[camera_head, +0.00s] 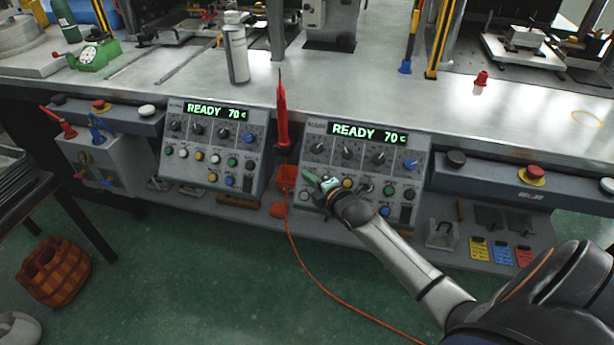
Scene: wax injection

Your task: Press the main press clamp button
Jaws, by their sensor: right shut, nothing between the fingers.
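The right control panel (372,152) is a sloped grey box with a display reading READY 70, a row of knobs and rows of coloured buttons. A similar left control panel (210,152) also reads READY 70. The labels are too small to read, so I cannot tell which button is the clamp button. My left gripper is not in view.
A red pen-like tool (282,118) stands upright between the panels, with an orange cable (305,268) running to the floor. A red stop button (534,172) sits on the right ledge. A silver cylinder (237,55) stands on the metal bench (330,88) above.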

